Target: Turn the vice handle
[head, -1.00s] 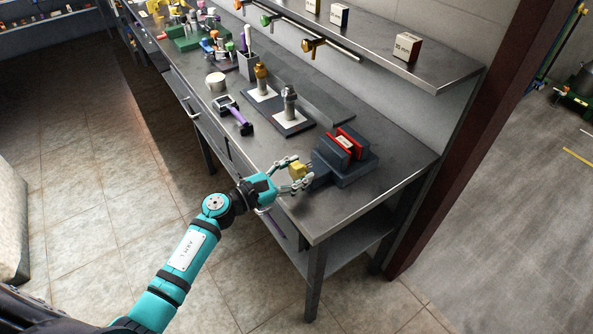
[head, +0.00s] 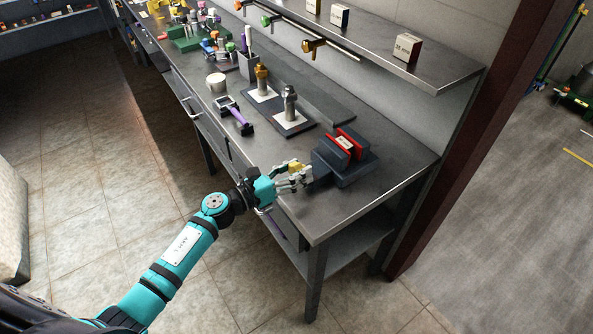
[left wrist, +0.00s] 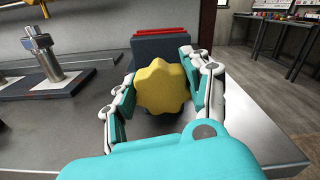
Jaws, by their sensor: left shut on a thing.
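The vice (head: 343,160) is dark grey with red jaw faces and stands near the right end of the workbench. A pale block with writing (head: 345,143) sits between its jaws. The yellow lobed vice handle (left wrist: 162,86) faces me in the left wrist view, with the vice body (left wrist: 165,45) behind it. The handle also shows in the head view (head: 295,166), partly hidden by the fingers. My left gripper (head: 294,178) is shut on the handle, one finger on each side of it. My right gripper is not in view.
The steel workbench (head: 355,210) has bare room in front of the vice. A shelf (head: 440,72) overhangs the back.

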